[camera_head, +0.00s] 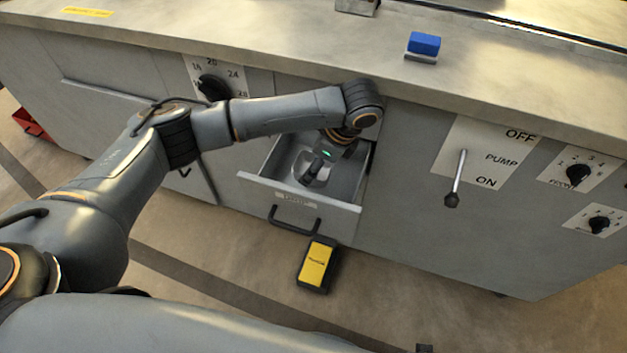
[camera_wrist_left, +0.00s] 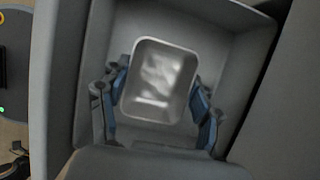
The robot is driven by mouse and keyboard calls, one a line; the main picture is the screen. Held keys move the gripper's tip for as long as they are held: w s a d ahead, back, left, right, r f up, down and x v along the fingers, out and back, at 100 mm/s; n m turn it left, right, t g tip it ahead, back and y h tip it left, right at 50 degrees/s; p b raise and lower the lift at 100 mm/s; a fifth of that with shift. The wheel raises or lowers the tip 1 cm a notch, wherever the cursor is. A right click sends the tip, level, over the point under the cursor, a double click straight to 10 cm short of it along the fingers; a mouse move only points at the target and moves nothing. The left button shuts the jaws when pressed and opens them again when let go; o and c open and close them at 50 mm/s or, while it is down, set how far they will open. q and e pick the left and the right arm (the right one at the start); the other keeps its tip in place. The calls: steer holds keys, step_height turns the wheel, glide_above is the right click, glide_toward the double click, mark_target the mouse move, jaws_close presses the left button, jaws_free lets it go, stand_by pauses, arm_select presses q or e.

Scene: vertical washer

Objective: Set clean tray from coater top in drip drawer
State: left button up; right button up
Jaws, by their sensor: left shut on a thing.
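The drip drawer (camera_head: 345,203) is pulled open from the machine front, with a black handle below its front edge. My left gripper (camera_head: 312,170) reaches down into the drawer from above. It is shut on a small metal tray (camera_wrist_left: 158,80). In the left wrist view the blue-padded fingers (camera_wrist_left: 160,97) grip the tray on opposite sides, and the drawer's grey walls (camera_wrist_left: 62,75) surround it. The tray looks empty and shiny inside. I cannot tell whether it touches the drawer floor. In the head view the gripper partly hides the tray (camera_head: 320,174).
A blue block (camera_head: 424,43) sits on a small metal piece on the machine top; another metal piece (camera_head: 357,6) is at the top edge. A yellow-black device (camera_head: 316,265) lies on the floor before the drawer. A pump lever (camera_head: 455,180) and knobs stick out at right.

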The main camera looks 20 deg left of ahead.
mark_target(313, 188)
arm_select(q)
step_height(313, 188, down, 5)
steer(key=shift+f+b, duration=0.1)
steer(key=shift+b, duration=0.4)
arm_select(e)
steer(key=r, duration=0.1)
steer(key=w+r, duration=0.2)
steer(key=shift+a+r, duration=0.15)
steer(key=shift+r, duration=0.1)
steer(key=shift+s+f, duration=0.15)
arm_select(q)
steer(key=o, duration=0.9)
steer(key=shift+d+r, duration=0.15)
steer(key=shift+r, duration=0.2)
steer(key=shift+p+v, duration=1.45)
steer(key=shift+v, duration=4.3)
arm_select(e)
steer(key=s+f, duration=0.5)
steer(key=f, duration=0.2)
steer(key=shift+s+d+f, duration=0.25)
steer(key=shift+s+d, duration=0.1)
steer(key=shift+d, duration=0.1)
